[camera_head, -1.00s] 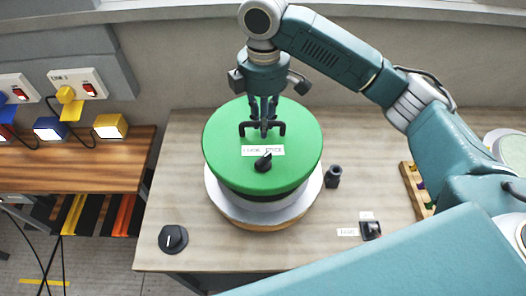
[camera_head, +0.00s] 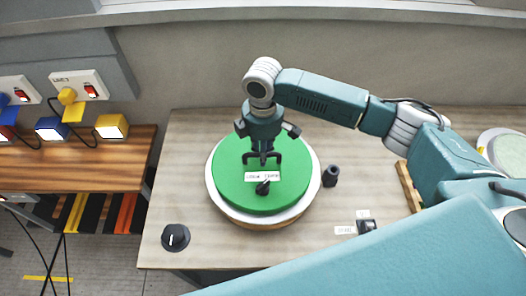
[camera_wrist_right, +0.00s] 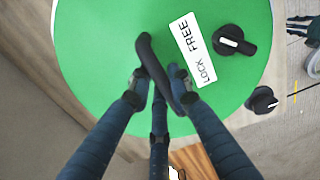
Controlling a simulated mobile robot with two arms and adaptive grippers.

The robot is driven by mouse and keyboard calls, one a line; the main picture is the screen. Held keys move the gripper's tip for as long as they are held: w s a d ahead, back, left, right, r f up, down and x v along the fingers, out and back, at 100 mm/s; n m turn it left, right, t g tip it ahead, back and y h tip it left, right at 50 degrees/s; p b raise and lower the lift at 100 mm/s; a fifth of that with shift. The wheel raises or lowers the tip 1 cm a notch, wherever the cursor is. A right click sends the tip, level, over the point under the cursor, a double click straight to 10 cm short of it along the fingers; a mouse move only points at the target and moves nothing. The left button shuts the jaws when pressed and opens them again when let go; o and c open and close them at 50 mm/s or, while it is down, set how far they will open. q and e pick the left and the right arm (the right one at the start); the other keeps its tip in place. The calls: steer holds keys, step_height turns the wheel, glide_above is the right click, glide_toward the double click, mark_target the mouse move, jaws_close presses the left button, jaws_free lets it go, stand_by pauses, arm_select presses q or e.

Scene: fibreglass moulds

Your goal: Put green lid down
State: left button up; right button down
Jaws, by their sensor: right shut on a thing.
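The green lid (camera_head: 231,180) is a round disc with a white label (camera_head: 262,176), a black knob (camera_head: 262,188) and a dark handle. It sits low over a round base with a white rim (camera_head: 311,197); whether it rests fully on the base is hard to tell. My right gripper (camera_head: 262,157) comes down from above and is shut on the dark handle (camera_wrist_right: 151,55) of the lid. The right wrist view shows the fingers around the handle, and the label reads "LOCK FREE". My left gripper is not in view.
A black dial (camera_head: 175,238) sits at the table's front left. A small dark cylinder (camera_head: 330,176) stands just right of the base. A black switch (camera_head: 367,226) with labels is at the front right. A wooden rack (camera_head: 408,187) lies partly behind my arm.

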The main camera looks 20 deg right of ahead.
steer(key=c, duration=1.6)
jaws_free()
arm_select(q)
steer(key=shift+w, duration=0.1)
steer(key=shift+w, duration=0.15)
